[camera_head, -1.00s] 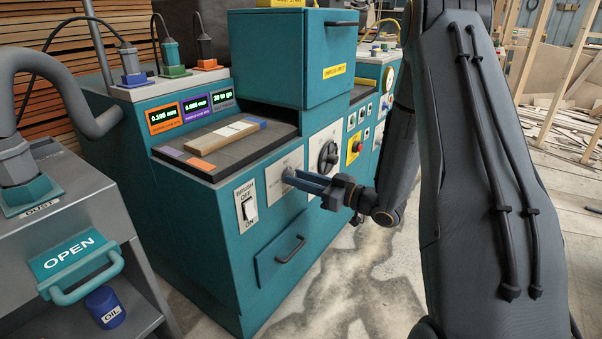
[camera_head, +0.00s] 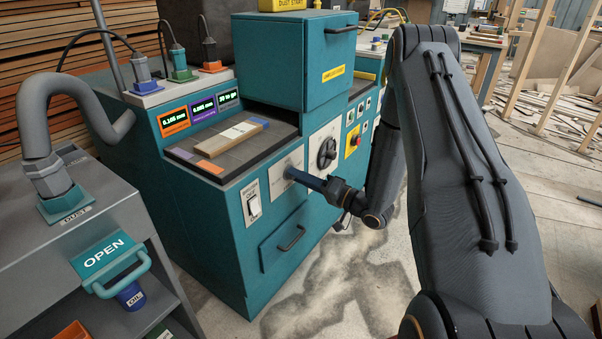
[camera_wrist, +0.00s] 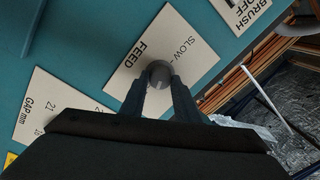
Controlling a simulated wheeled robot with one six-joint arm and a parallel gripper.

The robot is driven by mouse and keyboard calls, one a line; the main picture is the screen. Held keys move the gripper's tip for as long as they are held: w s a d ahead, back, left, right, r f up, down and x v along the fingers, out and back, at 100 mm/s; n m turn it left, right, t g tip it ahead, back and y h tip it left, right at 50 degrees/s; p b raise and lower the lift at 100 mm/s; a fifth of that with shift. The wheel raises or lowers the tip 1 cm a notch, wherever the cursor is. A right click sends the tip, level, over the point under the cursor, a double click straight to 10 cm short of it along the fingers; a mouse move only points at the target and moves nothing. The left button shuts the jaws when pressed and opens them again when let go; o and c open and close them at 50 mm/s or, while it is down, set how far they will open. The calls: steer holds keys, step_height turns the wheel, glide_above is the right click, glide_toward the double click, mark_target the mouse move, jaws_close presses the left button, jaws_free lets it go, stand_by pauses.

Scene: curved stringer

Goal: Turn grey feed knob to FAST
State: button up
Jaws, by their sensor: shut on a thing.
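The grey feed knob (camera_wrist: 158,72) sits on a white plate (camera_wrist: 172,48) lettered FEED and SLOW in the wrist view. The FAST lettering does not show there. My gripper (camera_wrist: 159,84) is shut on the knob, with one finger on each side. In the head view my gripper (camera_head: 299,177) reaches the white plate on the teal machine's (camera_head: 230,260) front. The fingers hide most of the knob there, so its pointing direction cannot be told.
A brush switch (camera_head: 253,203) is left of the feed plate and a black dial (camera_head: 326,152) is to its right. A drawer handle (camera_head: 291,238) sticks out below. A grey cabinet (camera_head: 115,215) stands at the left. Floor is open in front.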

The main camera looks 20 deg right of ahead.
steer(key=shift+m+p, duration=0.9)
steer(key=shift+m, duration=1.4)
steer(key=o, duration=1)
steer(key=shift+o, duration=0.2)
steer(key=v, duration=0.7)
steer(key=shift+s+d, duration=0.2)
steer(key=shift+s, duration=0.15)
